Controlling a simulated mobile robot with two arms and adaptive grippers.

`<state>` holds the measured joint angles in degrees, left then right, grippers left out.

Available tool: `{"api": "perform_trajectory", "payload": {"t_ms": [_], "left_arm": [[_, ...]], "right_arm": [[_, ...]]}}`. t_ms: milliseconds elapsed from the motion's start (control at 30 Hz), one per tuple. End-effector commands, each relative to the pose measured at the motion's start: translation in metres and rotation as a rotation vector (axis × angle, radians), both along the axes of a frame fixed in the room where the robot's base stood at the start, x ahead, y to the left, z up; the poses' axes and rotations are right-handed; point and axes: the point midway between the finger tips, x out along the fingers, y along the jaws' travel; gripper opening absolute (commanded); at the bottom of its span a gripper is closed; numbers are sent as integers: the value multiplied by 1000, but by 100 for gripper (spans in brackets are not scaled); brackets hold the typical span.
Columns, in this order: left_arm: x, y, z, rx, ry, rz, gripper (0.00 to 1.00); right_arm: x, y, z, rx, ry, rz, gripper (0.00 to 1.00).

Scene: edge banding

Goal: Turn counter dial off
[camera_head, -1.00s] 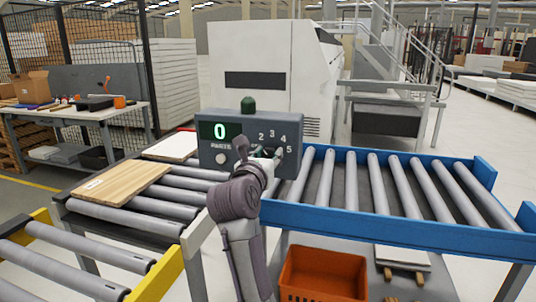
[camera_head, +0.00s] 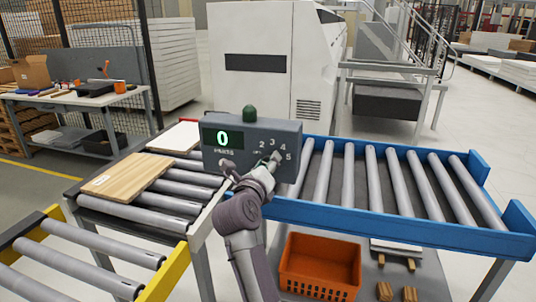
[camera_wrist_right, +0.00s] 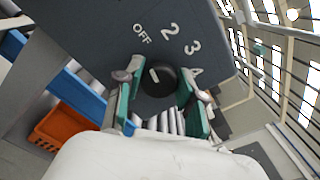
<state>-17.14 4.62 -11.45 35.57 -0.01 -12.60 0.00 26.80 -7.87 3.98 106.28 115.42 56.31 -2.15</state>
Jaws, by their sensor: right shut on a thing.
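The grey counter box (camera_head: 290,128) stands at the rollers, with a green "0" on its display (camera_head: 222,138) and a green cap (camera_head: 250,113) on top. Its black dial (camera_wrist_right: 157,80) shows in the right wrist view, below the label OFF (camera_wrist_right: 142,34) and beside the printed 2, 3 and 4. A white mark on the dial slants to the upper left. My right gripper (camera_wrist_right: 160,82) is shut on the dial, one green-padded finger on each side. In the head view my right gripper (camera_head: 262,167) hides the dial. My left gripper is out of view.
A blue roller conveyor (camera_head: 400,228) runs to the right of the box. Rollers at the left bear a wooden board (camera_head: 125,177) and a white board (camera_head: 176,137). An orange crate (camera_head: 320,265) sits below. A yellow-edged roller section (camera_head: 165,272) is at the front left.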

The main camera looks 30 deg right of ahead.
Motion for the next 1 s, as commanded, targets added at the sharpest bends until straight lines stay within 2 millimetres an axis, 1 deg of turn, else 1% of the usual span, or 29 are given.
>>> {"api": "perform_trajectory", "payload": {"t_ms": [33, 133, 600, 633, 733, 767, 1000], "left_arm": [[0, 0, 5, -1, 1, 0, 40], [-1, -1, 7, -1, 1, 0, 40], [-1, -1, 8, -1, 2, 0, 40], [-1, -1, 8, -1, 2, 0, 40], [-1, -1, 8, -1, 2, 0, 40], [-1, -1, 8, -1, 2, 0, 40], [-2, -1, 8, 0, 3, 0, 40]], "right_arm": [[0, 0, 3, -11, 10, 0, 4], [0, 0, 2, -24, 24, 1, 4], [0, 0, 1, -34, 33, 1, 4], [0, 0, 1, -34, 33, 1, 42], [0, 0, 1, -33, 33, 0, 58], [0, 0, 1, -33, 33, 0, 63], [0, 0, 0, -32, 34, 1, 63]]}}
